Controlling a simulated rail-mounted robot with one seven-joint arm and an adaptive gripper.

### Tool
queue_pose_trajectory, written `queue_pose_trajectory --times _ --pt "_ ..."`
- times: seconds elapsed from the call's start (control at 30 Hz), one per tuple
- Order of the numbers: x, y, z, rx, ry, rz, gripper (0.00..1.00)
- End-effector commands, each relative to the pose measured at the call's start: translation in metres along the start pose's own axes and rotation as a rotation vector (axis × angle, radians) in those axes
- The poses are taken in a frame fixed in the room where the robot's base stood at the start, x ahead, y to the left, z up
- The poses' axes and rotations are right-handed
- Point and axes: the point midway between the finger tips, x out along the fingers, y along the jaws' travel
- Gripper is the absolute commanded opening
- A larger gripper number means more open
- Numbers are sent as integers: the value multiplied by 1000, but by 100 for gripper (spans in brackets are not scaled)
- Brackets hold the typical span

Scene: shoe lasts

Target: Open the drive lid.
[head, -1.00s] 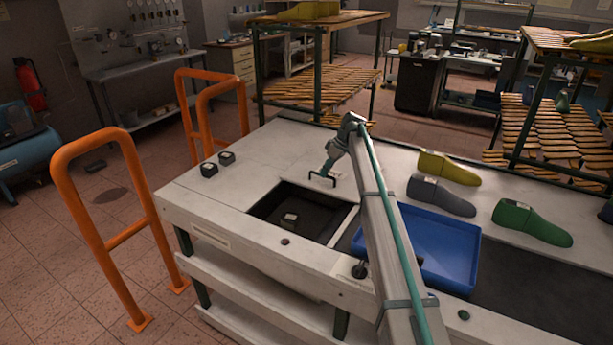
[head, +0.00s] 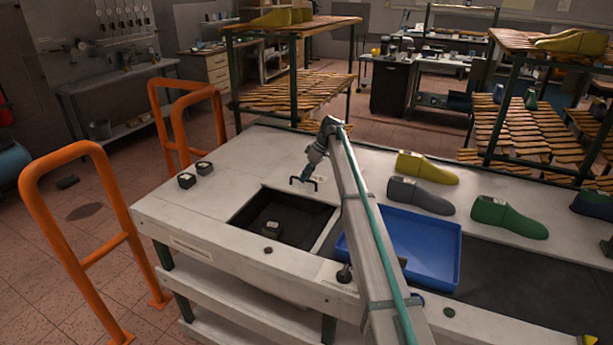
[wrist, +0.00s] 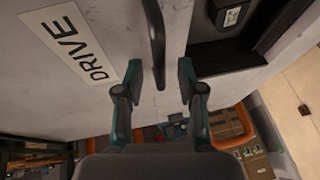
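The black bar handle (head: 303,182) stands on the white bench top at the far edge of an open dark recess (head: 262,210). In the wrist view, the handle (wrist: 157,45) is a dark bar on a white panel (wrist: 100,20), with a "DRIVE" label (wrist: 75,45) beside it. My gripper (wrist: 158,75) is open, with one finger on each side of the bar and a gap to both. In the head view, my gripper (head: 307,173) is small and reaches down at the handle. The lid's outline is not clear.
A small dark box (head: 271,229) sits in the recess. Two small black blocks (head: 195,174) stand left of it. A blue tray (head: 430,235) and several shoe lasts (head: 420,194) lie to the right. Orange rails (head: 72,240) stand at the left end.

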Motion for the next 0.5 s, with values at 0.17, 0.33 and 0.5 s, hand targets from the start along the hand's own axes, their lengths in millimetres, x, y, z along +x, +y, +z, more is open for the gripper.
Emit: queue_pose_trajectory --times 0.17,0.33,0.5 --pt "-10 0 0 0 0 0 38" --pt "-38 1 0 0 1 2 38" --pt "-71 1 -1 0 1 2 38"
